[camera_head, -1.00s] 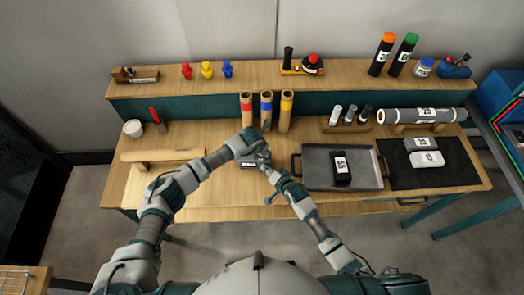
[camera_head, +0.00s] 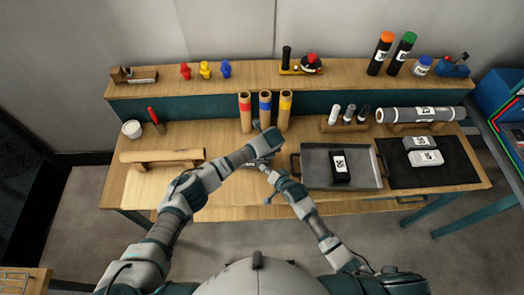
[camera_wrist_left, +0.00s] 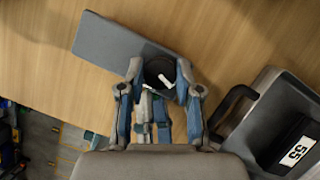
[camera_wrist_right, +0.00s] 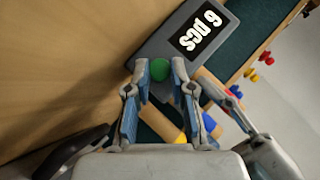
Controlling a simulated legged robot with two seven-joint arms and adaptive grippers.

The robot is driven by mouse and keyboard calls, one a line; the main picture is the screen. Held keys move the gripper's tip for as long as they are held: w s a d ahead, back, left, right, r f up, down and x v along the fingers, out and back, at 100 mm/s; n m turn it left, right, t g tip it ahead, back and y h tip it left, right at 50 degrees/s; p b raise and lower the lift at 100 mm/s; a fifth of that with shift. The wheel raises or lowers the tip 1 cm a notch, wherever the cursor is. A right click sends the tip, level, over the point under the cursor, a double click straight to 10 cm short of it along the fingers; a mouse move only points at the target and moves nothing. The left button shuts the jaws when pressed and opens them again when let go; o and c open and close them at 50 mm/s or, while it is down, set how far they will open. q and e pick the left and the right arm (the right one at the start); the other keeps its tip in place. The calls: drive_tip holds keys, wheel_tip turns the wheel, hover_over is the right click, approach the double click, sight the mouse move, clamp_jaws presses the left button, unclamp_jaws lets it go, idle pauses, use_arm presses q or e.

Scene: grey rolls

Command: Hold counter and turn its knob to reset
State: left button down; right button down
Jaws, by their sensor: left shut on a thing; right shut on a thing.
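The counter is a grey box with a "6 PCS" label in the right wrist view (camera_wrist_right: 180,30), and its plain grey side shows in the left wrist view (camera_wrist_left: 125,42). My left gripper (camera_wrist_left: 160,78) is shut around a black round knob (camera_wrist_left: 158,70) with a white mark at the counter's end. My right gripper (camera_wrist_right: 160,75) is shut at the counter's lower edge, with a green round part (camera_wrist_right: 160,74) between its fingers. The exact contact is hidden. In the head view the counter (camera_head: 262,161) is small, partly covered by both grippers (camera_head: 262,152) (camera_head: 271,174), above the bench front.
Three cardboard tubes (camera_head: 265,110) stand just behind the grippers. A grey tray (camera_head: 315,178) with a black item labelled 55 (camera_head: 340,166) lies right. A wooden roll stand (camera_head: 160,157) is left. A raised shelf (camera_head: 160,90) runs along the back.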

use_arm(q)
drive_tip(key=shift+n+g+y, duration=0.4)
drive_tip(key=shift+n+y, duration=0.2)
drive_tip(key=shift+n, duration=1)
use_arm(e)
drive_tip(key=shift+d+f, duration=0.15)
